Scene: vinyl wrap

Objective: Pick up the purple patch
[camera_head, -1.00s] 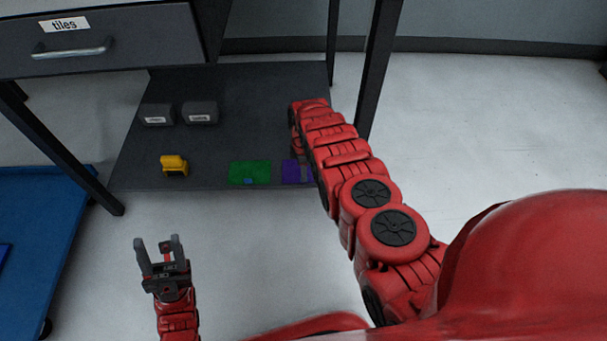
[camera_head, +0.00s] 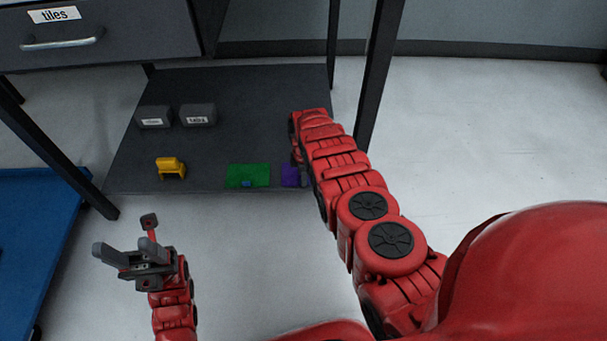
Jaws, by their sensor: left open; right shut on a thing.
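The purple patch (camera_head: 290,176) lies at the front of the dark lower shelf, right of a green patch (camera_head: 248,175). My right arm reaches down to it. The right gripper (camera_head: 303,178) is at the patch's right side, shut on the purple patch; my arm hides part of the gripper and the patch's right end. I cannot tell whether the patch is lifted off the shelf. My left gripper (camera_head: 124,249) is open and empty, above the floor in front of the shelf.
The shelf (camera_head: 235,110) also holds two grey labelled blocks (camera_head: 154,117) and a yellow tool (camera_head: 171,168). A drawer labelled tiles (camera_head: 100,35) overhangs at upper left. A table leg (camera_head: 377,75) stands behind my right arm.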

